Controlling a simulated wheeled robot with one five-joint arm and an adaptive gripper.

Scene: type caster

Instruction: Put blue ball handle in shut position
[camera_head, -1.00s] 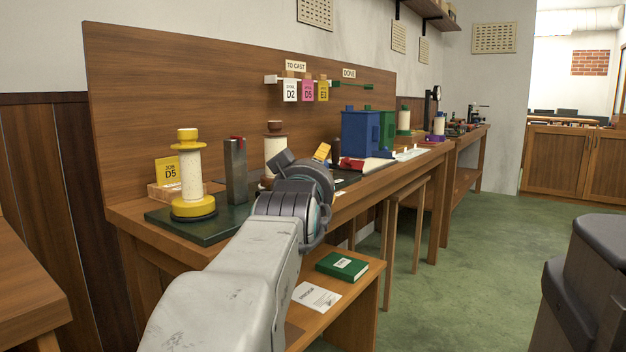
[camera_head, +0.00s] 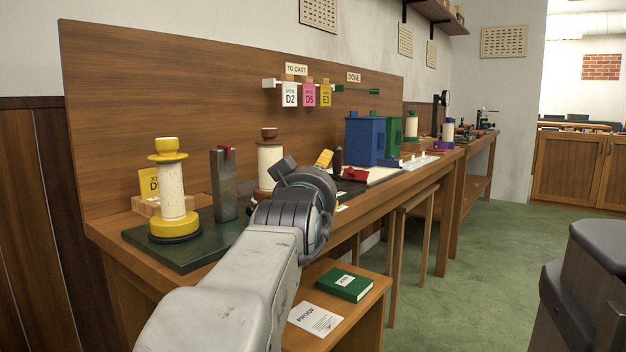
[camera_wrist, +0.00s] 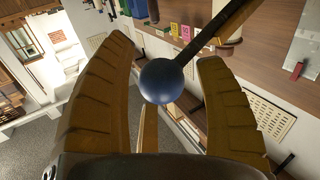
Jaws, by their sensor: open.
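A dark blue ball (camera_wrist: 163,80) shows in the wrist view on the end of a dark rod (camera_wrist: 215,32) that runs to the upper right. My gripper (camera_wrist: 160,58) is open, with one brown ribbed finger on each side of the ball in the picture. The ball looks close to the fingers, but I cannot tell whether it is fully between them. No grip on it shows. In the head view my arm hides the gripper, and I cannot make out the blue ball there.
The bench (camera_head: 400,185) carries a yellow-ended spool (camera_head: 174,195), a grey post (camera_head: 223,185), another spool (camera_head: 270,165) and a blue box (camera_head: 364,138). A low shelf (camera_head: 370,300) with a green book (camera_head: 344,284) is beside my arm.

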